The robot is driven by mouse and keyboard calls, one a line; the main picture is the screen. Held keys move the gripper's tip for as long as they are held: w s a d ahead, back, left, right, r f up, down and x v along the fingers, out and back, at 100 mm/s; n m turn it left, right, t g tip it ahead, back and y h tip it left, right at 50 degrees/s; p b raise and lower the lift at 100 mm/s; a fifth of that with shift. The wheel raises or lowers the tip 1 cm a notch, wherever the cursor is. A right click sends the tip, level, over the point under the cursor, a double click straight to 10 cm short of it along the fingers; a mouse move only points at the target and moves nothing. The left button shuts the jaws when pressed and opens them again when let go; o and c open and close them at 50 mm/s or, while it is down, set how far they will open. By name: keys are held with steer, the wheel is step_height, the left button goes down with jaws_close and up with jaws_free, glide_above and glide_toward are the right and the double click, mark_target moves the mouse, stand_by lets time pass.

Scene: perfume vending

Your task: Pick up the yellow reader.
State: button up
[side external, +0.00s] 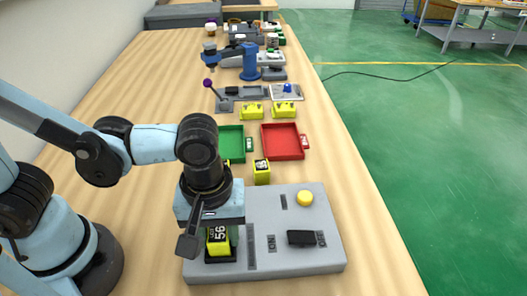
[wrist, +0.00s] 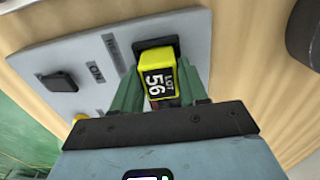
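A yellow block with a black "LOT 56" label (wrist: 158,80) stands at a black socket (wrist: 170,43) on the grey panel (wrist: 95,50). In the side view this yellow block (side external: 218,240) is at the panel's left end, under my gripper. My gripper (wrist: 160,92) has its green fingers on both sides of the block, very close to it. I cannot tell whether they touch it. A second, smaller-looking yellow block with a black label (side external: 262,171) stands just behind the panel, apart from my gripper.
The panel also bears a round yellow button (side external: 305,198) and a black switch (side external: 301,238). Behind are a green tray (side external: 231,143), a red tray (side external: 283,142), yellow pieces (side external: 252,110) and a small blue arm (side external: 248,62). The wooden table is bare along its right edge.

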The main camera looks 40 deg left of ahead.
steer(key=c, duration=0.6)
steer(key=shift+r, duration=0.2)
